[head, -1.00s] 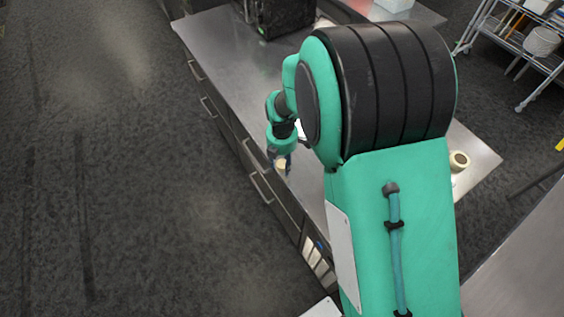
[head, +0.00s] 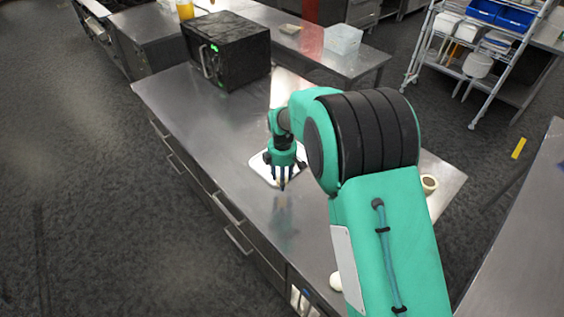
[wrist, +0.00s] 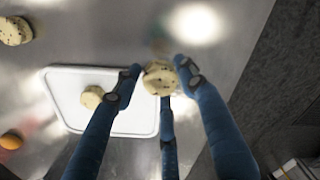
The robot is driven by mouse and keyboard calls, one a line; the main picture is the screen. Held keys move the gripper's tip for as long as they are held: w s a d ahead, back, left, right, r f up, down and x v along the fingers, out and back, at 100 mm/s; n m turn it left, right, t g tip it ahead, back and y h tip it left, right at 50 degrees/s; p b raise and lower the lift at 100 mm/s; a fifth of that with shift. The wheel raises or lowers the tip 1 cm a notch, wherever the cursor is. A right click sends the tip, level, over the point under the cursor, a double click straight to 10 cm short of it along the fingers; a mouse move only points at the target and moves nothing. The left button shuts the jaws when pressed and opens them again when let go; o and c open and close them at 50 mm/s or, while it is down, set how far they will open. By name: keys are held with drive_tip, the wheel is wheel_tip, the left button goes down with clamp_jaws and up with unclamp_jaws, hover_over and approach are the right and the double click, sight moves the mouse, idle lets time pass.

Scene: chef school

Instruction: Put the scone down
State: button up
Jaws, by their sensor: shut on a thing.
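My gripper (head: 282,184) is over the steel counter (head: 200,117). In the wrist view its blue fingers (wrist: 160,85) are shut around a pale, dark-speckled scone (wrist: 160,78). In the head view the fingers mostly hide this scone. A white tray (wrist: 75,77) with a raised rim lies on the counter, and the held scone appears over its right edge. The tray also shows behind my gripper in the head view (head: 258,164). A second speckled scone (wrist: 92,97) sits on the tray. A third one (wrist: 16,31) is off the tray at the upper left.
An orange round thing (wrist: 11,140) lies left of the tray. A black microwave-like box (head: 232,50) stands at the counter's far end. The counter in front of my gripper looks clear.

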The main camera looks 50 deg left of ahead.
drive_tip(key=shift+w+r+m, duration=0.1)
drive_tip(key=shift+w+m, duration=0.3)
drive_tip(key=shift+w, duration=0.4)
drive_tip(key=shift+a, duration=0.15)
drive_tip(key=shift+w+a+f, duration=0.25)
drive_tip(key=shift+w+a, duration=1.15)
drive_tip(key=shift+a, duration=0.85)
drive_tip(key=shift+w+a+f, duration=0.25)
drive_tip(key=shift+w+a, duration=1.2)
drive_tip(key=shift+a, duration=0.75)
drive_tip(key=shift+w+a+f, duration=0.25)
drive_tip(key=shift+w+a, duration=1.15)
drive_tip(key=shift+a, duration=0.85)
drive_tip(key=shift+f, duration=0.1)
drive_tip(key=shift+f, duration=1.7)
drive_tip(key=shift+f, duration=0.1)
